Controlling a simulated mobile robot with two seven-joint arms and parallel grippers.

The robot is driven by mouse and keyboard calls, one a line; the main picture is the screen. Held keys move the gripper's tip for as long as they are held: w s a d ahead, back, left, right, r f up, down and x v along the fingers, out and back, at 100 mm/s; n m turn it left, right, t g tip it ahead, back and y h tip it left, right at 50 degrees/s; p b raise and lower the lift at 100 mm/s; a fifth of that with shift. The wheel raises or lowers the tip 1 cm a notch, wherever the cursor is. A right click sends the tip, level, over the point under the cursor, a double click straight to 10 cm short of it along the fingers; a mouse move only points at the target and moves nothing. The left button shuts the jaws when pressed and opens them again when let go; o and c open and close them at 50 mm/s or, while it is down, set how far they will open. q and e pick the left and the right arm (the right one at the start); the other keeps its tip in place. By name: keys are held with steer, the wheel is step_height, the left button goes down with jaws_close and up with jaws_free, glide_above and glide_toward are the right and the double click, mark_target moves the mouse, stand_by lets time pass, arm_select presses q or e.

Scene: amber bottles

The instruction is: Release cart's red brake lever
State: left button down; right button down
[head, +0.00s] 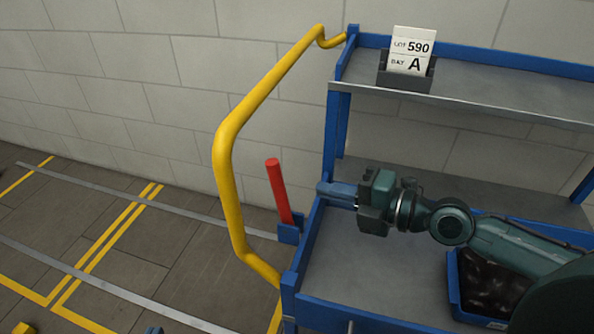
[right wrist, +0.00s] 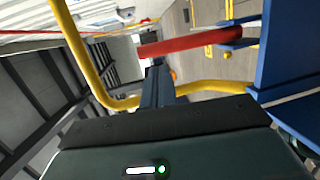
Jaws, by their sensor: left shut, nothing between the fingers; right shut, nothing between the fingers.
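The red brake lever (head: 279,192) stands nearly upright, its top tilted slightly left, in a blue bracket (head: 289,234) at the cart's handle end. My right gripper (head: 321,189) is shut and empty. It points left, just right of the lever with a gap in the head view. In the right wrist view the lever (right wrist: 190,42) lies across the picture beyond the shut fingertips (right wrist: 157,66); I cannot tell the exact distance. Only the blue tips of my left gripper (head: 153,330) show at the bottom edge, shut and away from the cart.
The yellow handle (head: 225,160) curves around the lever's left side. The blue cart has an upper shelf (head: 480,90) with a sign (head: 410,52) and a lower deck (head: 345,265) with a blue crate (head: 456,290) of dark items.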

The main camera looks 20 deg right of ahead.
mark_target(282, 181)
steer(key=p+x, duration=0.1)
steer(key=x, duration=0.1)
steer(key=p+x, duration=0.1)
steer(key=x, duration=0.2)
steer(key=shift+w+a+r+p, duration=0.15)
steer(key=shift+w+a+p, duration=0.05)
steer(key=shift+a+p, duration=0.1)
steer(key=shift+w+a, duration=0.35)
steer(key=shift+a, duration=0.05)
arm_select(q)
steer(key=shift+w+d+f+g, duration=0.35)
steer(key=shift+d+f+g, duration=0.25)
steer(key=shift+d+g, duration=0.1)
arm_select(e)
steer(key=shift+w+f, duration=0.1)
steer(key=shift+f, duration=0.2)
